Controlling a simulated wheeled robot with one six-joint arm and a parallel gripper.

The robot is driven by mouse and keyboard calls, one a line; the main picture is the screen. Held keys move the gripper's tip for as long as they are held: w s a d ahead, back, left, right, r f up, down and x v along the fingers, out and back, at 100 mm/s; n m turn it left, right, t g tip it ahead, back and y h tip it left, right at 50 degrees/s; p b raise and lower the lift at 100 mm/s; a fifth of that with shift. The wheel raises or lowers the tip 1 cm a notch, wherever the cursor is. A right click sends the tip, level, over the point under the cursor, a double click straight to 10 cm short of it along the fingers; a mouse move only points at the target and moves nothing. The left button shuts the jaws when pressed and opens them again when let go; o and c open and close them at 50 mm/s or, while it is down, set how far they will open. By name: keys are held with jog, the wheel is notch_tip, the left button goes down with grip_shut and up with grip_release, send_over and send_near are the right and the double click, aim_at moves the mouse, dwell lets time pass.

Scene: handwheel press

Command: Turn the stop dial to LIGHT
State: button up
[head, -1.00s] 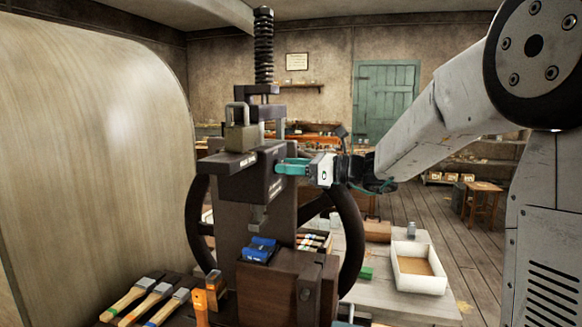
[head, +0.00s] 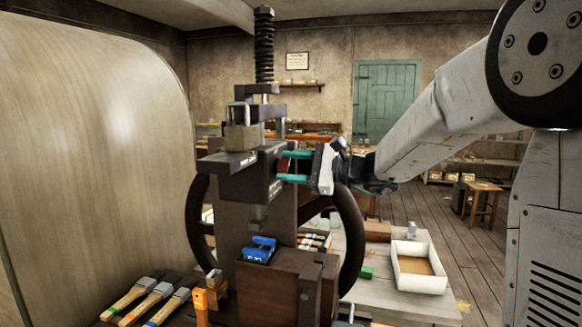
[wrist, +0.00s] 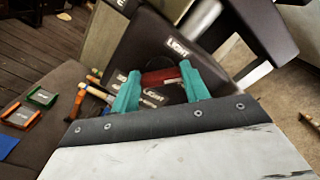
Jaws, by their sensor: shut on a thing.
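The press (head: 262,178) stands in the middle of the head view. My gripper (head: 284,166) is at the right side of its head block, with one teal finger above the other. In the wrist view, the red stop dial (wrist: 160,77) lies between the two teal fingers of my gripper (wrist: 158,84), which is shut on it. Which mark the dial points at, I cannot tell.
A padlock (head: 241,137) sits on top of the press head. The handwheel (head: 352,240) is behind the column. A blue piece (head: 260,249) lies on the press bed. Brushes (head: 150,298) lie at the lower left. A white tray (head: 420,283) stands on the table at right.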

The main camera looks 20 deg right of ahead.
jog(key=n, duration=0.4)
jog(key=shift+f+n, duration=0.1)
jog(key=shift+n, duration=2.1)
jog(key=o, duration=1)
jog(key=shift+s, duration=0.1)
jog(key=v, duration=0.7)
jog(key=shift+s+d+f, duration=0.1)
jog(key=shift+s+d, duration=0.1)
jog(key=shift+d, duration=0.15)
